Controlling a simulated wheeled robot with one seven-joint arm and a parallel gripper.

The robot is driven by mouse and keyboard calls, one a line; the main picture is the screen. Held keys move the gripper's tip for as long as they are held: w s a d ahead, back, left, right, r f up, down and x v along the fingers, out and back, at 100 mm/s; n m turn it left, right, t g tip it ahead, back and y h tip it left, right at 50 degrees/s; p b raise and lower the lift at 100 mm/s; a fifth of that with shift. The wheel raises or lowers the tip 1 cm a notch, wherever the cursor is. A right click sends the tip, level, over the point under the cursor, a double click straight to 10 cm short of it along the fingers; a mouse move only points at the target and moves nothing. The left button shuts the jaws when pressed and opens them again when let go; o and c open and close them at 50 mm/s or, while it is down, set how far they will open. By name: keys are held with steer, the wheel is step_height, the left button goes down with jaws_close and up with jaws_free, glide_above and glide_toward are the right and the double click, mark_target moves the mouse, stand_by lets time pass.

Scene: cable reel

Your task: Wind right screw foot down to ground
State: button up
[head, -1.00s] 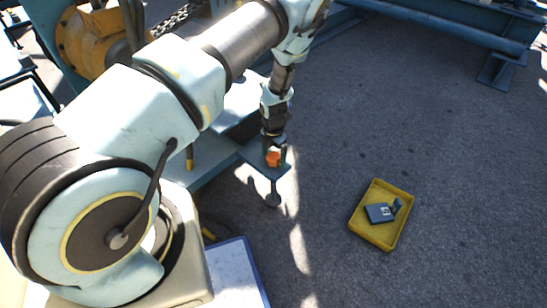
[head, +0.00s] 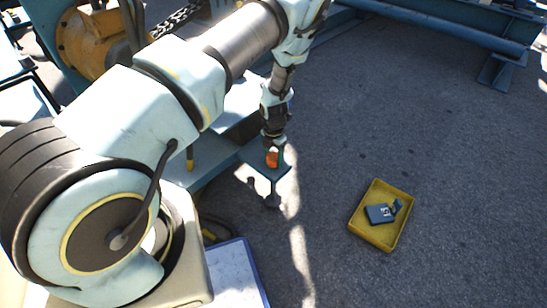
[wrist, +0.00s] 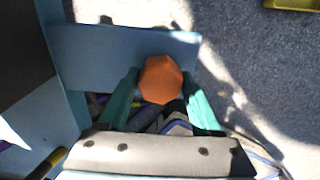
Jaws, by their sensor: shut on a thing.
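The right screw foot has an orange hexagonal head (wrist: 160,80) above a blue bracket plate (wrist: 90,55). My gripper (wrist: 158,92) is shut on the orange head, one green finger on each side of it. In the head view my gripper (head: 273,150) points down onto the orange head (head: 272,160) at the bracket plate (head: 268,172). Below the plate, the foot's round dark pad (head: 272,200) shows near the ground. I cannot tell whether the pad touches the ground.
A yellow tray (head: 386,243) with a small blue-grey part (head: 380,213) lies on the asphalt to the right. A blue steel frame (head: 450,30) stands at the back right. A yellow-orange drum-like housing (head: 90,45) and chain (head: 178,18) are at upper left. Open asphalt lies between.

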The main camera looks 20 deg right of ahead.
stand_by(0.3)
steer(key=m, duration=0.6)
steer(key=shift+m, duration=0.4)
steer(key=m, duration=1.4)
steer(key=shift+m, duration=0.3)
steer(key=m, duration=0.6)
steer(key=shift+m, duration=0.3)
steer(key=o, duration=1.4)
steer(key=shift+c, duration=0.2)
